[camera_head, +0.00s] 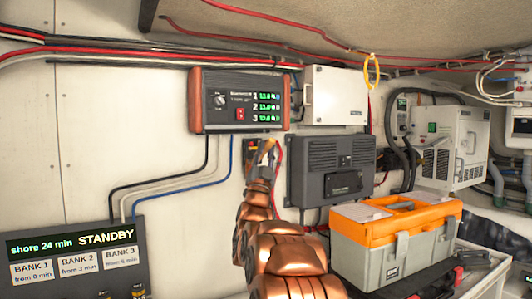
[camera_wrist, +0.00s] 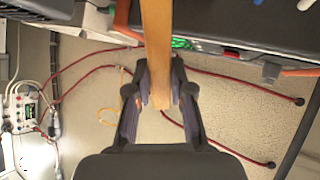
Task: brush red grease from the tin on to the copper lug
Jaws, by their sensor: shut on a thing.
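My gripper (camera_wrist: 160,92) is shut on a flat wooden strip (camera_wrist: 157,35), which looks like the handle of the brush. The strip runs from between the fingers out past the top edge of the wrist view, and I see no bristles. In the head view my gripper (camera_head: 262,150) is raised in front of the wall, just below the red-ended control box. It is small there, and my arm hides part of that area. I cannot make out the grease tin or the copper lug in either view.
The control box (camera_head: 239,101) hangs on the wall with cables below it. A dark grey unit (camera_head: 330,168) is right of my gripper. An orange-lidded toolbox (camera_head: 395,240) stands at lower right. A STANDBY panel (camera_head: 75,250) is at lower left. Red cables (camera_wrist: 95,72) cross the wrist view.

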